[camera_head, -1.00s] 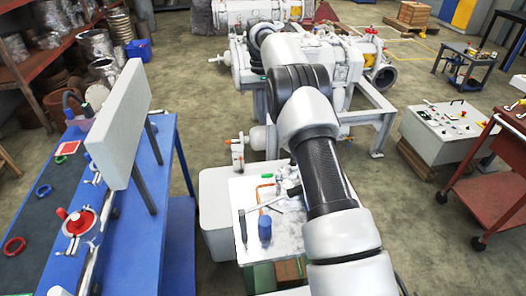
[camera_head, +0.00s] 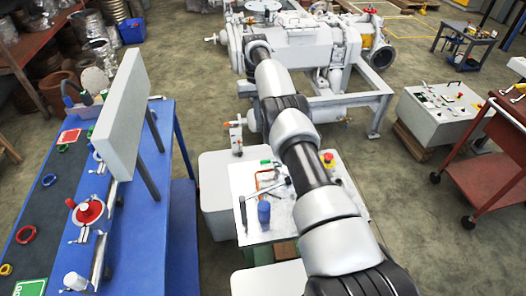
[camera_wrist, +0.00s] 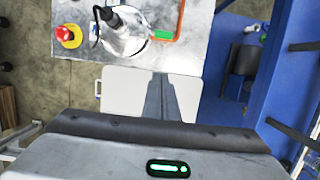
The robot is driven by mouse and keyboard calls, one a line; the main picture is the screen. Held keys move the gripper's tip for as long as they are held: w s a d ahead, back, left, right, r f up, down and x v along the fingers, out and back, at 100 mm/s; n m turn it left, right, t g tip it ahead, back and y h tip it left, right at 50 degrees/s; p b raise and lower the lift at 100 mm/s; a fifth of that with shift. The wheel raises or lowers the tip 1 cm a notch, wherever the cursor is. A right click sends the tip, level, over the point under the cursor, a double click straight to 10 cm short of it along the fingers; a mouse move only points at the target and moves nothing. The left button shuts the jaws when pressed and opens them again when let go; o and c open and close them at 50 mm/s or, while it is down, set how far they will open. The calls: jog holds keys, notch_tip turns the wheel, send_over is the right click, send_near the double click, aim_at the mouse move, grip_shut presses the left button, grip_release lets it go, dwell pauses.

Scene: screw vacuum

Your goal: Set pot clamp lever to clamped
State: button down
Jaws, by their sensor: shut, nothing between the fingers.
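I cannot pick out the pot clamp lever with certainty. On the blue bench (camera_head: 147,243) at the left stands a white fixture with a red cap (camera_head: 90,209) and silver clamp parts. A white cylinder (camera_head: 74,282) stands nearer. The white vacuum machine (camera_head: 297,47) stands at the back, with a small white and orange fitting (camera_head: 236,133) in front of it. My gripper (camera_wrist: 158,76) shows in the wrist view, its dark fingers shut and empty above a pale surface. In the head view the arm reaches toward the machine, and I cannot make out the fingers.
A tall grey panel (camera_head: 120,115) stands on the bench. A control box (camera_head: 443,122) and red cart (camera_head: 508,160) are right.

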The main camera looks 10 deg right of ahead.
aim_at(270, 161)
jog(key=b+x, duration=0.9)
jog(key=x, duration=0.1)
jog(key=shift+s+b, duration=0.15)
jog(key=shift+b, duration=0.25)
jog(key=s, duration=0.3)
jog(key=shift+s+r, duration=0.3)
jog(key=shift+r, duration=0.1)
